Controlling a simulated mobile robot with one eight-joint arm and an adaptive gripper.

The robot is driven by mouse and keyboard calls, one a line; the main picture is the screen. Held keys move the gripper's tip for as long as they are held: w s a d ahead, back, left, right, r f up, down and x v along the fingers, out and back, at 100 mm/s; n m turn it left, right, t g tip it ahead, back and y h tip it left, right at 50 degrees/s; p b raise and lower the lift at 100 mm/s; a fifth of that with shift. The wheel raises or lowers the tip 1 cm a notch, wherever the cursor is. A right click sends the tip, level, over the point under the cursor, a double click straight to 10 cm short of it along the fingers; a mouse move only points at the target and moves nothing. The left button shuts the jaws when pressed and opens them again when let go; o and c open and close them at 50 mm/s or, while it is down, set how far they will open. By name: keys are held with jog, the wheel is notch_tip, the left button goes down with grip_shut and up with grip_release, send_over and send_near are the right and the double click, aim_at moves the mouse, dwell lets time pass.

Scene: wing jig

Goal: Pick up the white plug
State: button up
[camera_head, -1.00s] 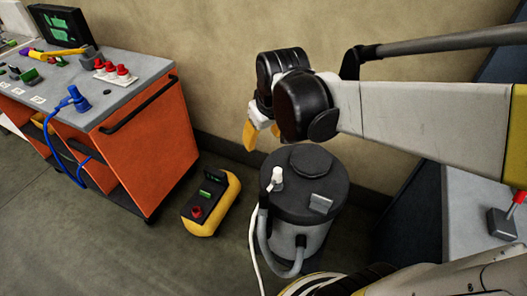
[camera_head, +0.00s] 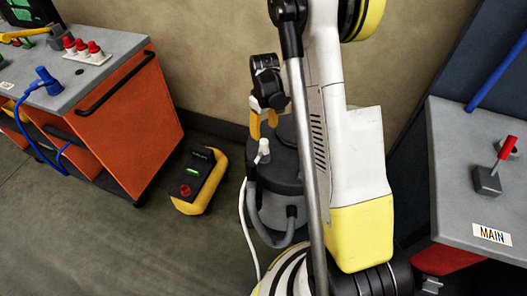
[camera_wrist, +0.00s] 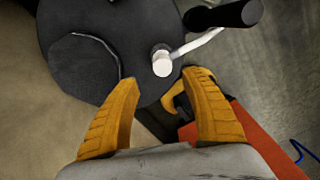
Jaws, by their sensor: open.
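The white plug (camera_head: 263,148) stands on top of the dark round vacuum (camera_head: 285,170), near its left edge, with a white cord running down to the floor. In the wrist view the plug (camera_wrist: 162,62) shows as a white cylinder a little beyond the fingertips, roughly between them. My gripper (camera_head: 262,122) has yellow-orange fingers and hangs just above the plug in the head view. In the wrist view my gripper (camera_wrist: 165,82) is open, with nothing between its fingers. My arm hides the right part of the vacuum in the head view.
A yellow and black box (camera_head: 200,180) with buttons sits on the floor left of the vacuum. An orange cart (camera_head: 130,130) with a grey top stands at the left. A grey bench (camera_head: 455,205) labelled MAIN with a red lever is at the right. The wall (camera_head: 200,60) is close behind.

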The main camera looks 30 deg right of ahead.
aim_at(264, 142)
jog(key=f+b, duration=0.1)
jog(key=f, duration=0.1)
jog(key=f+b, duration=0.1)
jog(key=f, duration=0.2)
jog(key=f+b, duration=0.1)
jog(key=f, duration=0.1)
jog(key=shift+s+a+f, duration=0.2)
jog(key=shift+a+f, duration=0.05)
jog(key=shift+f, duration=0.05)
jog(key=shift+r, duration=0.1)
grip_shut()
